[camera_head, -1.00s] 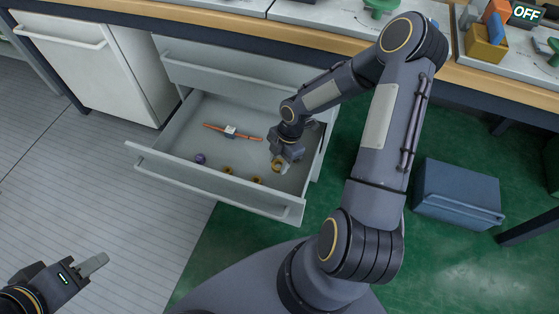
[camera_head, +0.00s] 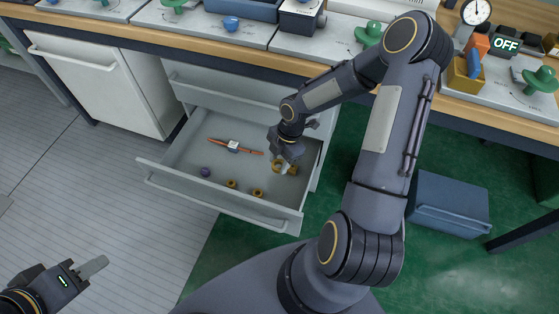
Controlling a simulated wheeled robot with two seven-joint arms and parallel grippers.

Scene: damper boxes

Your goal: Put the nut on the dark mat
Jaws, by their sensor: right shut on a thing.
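The open drawer (camera_head: 170,176) holds several small brass-coloured nuts; one nut (camera_head: 231,183) and another nut (camera_head: 257,193) lie near its front. My right gripper (camera_head: 284,168) points down over the drawer's right part, shut on a brass nut (camera_head: 276,166). Another brass piece (camera_head: 293,169) shows just right of the fingertips. The small gap between held nut and drawer floor is hard to judge. I cannot make out a dark mat.
An orange rod with a white block (camera_head: 233,146) and a purple ball (camera_head: 205,171) lie in the drawer. The workbench (camera_head: 150,32) above carries green knobs, a blue tray (camera_head: 243,8) and a dial gauge (camera_head: 475,12). A blue box (camera_head: 449,203) stands on the green floor.

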